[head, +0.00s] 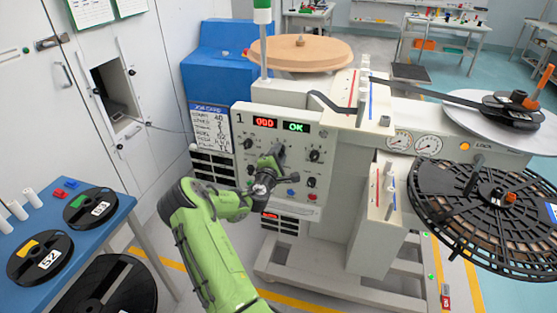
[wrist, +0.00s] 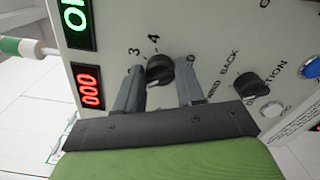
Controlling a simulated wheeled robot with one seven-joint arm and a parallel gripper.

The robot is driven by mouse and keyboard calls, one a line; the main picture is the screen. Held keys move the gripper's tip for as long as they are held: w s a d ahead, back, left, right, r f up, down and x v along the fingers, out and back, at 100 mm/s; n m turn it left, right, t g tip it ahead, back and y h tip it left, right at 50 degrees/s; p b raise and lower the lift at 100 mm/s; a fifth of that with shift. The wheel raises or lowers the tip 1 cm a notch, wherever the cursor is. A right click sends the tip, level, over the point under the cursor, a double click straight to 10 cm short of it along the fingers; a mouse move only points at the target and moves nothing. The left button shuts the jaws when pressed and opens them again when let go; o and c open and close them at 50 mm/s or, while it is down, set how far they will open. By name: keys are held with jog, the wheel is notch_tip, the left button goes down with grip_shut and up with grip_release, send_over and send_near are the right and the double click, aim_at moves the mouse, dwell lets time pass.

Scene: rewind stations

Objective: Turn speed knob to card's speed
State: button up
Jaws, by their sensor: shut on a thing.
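My gripper (head: 272,163) is at the front panel (head: 240,120) of the machine. In the wrist view its two fingers (wrist: 160,68) are on either side of a black round knob (wrist: 157,72), shut on it. The numerals 3 and 4 are printed above this knob; its other marks are hidden. In the head view my gripper covers the knob. The job card (head: 210,128) hangs on a blue face left of the panel; its handwriting is too small to read surely. The red display (head: 265,122) reads 000 and the green one (head: 296,127) reads OK.
Another black knob (wrist: 252,85) sits right of the held one in the wrist view, near a blue button (wrist: 312,68). A blue table (head: 103,224) with reels stands at the left. A large black reel (head: 440,190) is on the machine's right.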

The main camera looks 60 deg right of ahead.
jog(key=shift+f+m+b, duration=0.15)
jog(key=shift+m+b, duration=0.9)
jog(key=shift+m, duration=0.25)
jog(key=o, duration=1)
jog(key=s+a+b, duration=0.2)
jog(key=a+b, duration=0.1)
jog(key=a, duration=1.2)
jog(key=shift+s+a, duration=0.25)
jog(key=shift+a, duration=0.05)
